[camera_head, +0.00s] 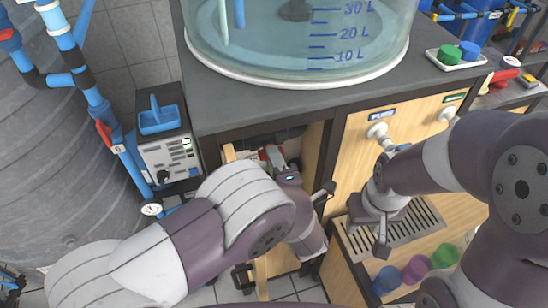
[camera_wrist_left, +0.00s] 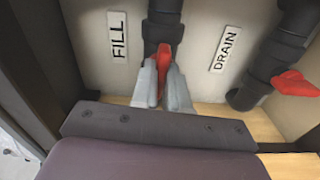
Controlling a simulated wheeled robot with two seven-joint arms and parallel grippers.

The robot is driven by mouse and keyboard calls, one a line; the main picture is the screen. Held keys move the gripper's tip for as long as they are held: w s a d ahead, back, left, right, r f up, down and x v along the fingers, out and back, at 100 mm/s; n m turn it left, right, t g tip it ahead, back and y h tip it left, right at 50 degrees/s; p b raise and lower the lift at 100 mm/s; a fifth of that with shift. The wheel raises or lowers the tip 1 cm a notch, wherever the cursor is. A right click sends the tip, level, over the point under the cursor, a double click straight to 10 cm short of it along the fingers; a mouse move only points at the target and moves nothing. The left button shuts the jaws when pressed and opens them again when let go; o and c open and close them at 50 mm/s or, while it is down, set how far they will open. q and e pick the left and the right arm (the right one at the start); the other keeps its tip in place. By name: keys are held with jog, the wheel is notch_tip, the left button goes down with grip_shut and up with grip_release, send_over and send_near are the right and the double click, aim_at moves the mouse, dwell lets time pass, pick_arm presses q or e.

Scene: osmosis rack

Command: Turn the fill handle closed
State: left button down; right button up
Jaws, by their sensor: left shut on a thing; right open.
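In the left wrist view, the red fill handle (camera_wrist_left: 163,62) is on a dark vertical pipe (camera_wrist_left: 163,26), just right of the FILL label (camera_wrist_left: 117,36). My left gripper (camera_wrist_left: 165,84) is shut on this handle, with one grey finger on each side. The handle looks in line with the pipe; its exact angle is hard to tell. In the head view my left arm reaches down into the open cabinet and hides most of the handle area. My right gripper (camera_head: 369,230) is open and empty in front of the cabinet, over the drip grille.
A second red handle (camera_wrist_left: 293,84) is on the drain pipe, right of the DRAIN label (camera_wrist_left: 226,49). A wooden cabinet frame and edges surround my left arm. A clear tank (camera_head: 300,60) stands on the counter above. Coloured caps (camera_head: 415,268) sit near the drip grille (camera_head: 425,217).

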pick_arm(q)
jog(key=shift+r+m+p, duration=0.1)
jog(key=shift+m+p, duration=3.3)
jog(key=shift+m, duration=5)
pick_arm(e)
notch_tip(320, 180, up, 7)
pick_arm(q)
jog(key=c, duration=1.1)
grip_release()
jog(key=shift+w, duration=0.1)
jog(key=shift+c, duration=0.2)
